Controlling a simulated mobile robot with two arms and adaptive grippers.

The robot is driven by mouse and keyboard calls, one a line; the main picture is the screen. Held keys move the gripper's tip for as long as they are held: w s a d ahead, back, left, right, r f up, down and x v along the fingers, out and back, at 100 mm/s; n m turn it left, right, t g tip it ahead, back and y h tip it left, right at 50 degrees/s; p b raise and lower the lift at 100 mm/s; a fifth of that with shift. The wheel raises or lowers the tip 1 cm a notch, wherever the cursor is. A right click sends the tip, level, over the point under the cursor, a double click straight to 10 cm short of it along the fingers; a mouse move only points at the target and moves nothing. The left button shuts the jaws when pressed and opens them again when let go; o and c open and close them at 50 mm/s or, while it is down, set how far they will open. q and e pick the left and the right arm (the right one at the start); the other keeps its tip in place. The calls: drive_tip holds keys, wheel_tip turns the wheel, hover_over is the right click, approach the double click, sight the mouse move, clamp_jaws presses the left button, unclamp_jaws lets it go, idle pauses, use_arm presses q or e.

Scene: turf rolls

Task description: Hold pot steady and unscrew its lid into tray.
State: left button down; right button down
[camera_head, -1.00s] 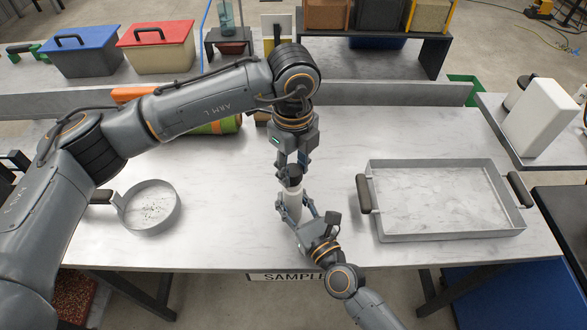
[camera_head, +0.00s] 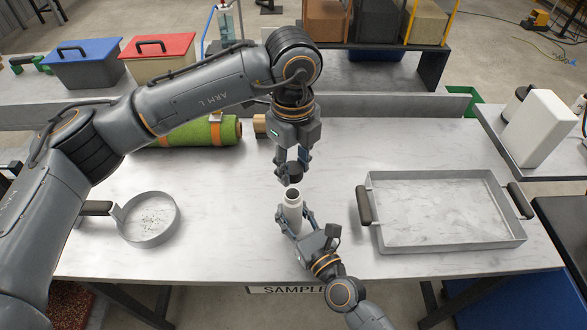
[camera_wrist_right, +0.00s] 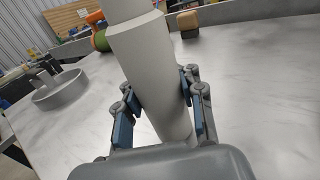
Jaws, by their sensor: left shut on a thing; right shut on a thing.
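My left gripper (camera_head: 293,162), pointing down, is shut on the lid. The grey tray (camera_head: 440,240), with two dark handles, lies on the right of the table and is empty.
A round sieve-like pan (camera_head: 150,238) with dark specks sits on the left of the table. A green turf roll (camera_head: 190,132) with an orange band and a small wooden block (camera_head: 260,125) lie at the back. The table between pot and tray is clear.

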drive_tip(key=c, duration=0.7)
unclamp_jaws()
drive_tip(key=shift+c, duration=0.2)
